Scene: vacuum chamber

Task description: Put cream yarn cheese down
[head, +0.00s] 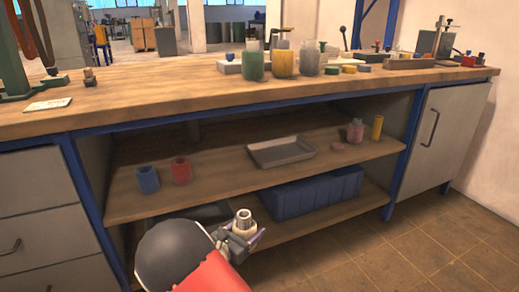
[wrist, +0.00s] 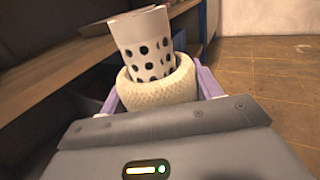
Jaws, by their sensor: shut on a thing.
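The cream yarn cheese is a thick ring of cream yarn (wrist: 160,86) around a pale tube with dark holes (wrist: 146,45), which stands out above the yarn. My gripper (wrist: 163,88) is shut on it, with a purple finger on each side of the yarn. In the head view my gripper (head: 243,242) holds the cheese (head: 242,224) roughly upright in front of the lower part of the open shelving. The cheese's underside is hidden by my gripper.
The middle shelf (head: 232,178) bears a blue cup (head: 148,180), a red cup (head: 181,171), a grey tray (head: 281,152), a pink item (head: 355,132) and a yellow cylinder (head: 377,128). A blue crate (head: 315,194) stands below. The worktop (head: 160,88) has jars, with bare wood left of them.

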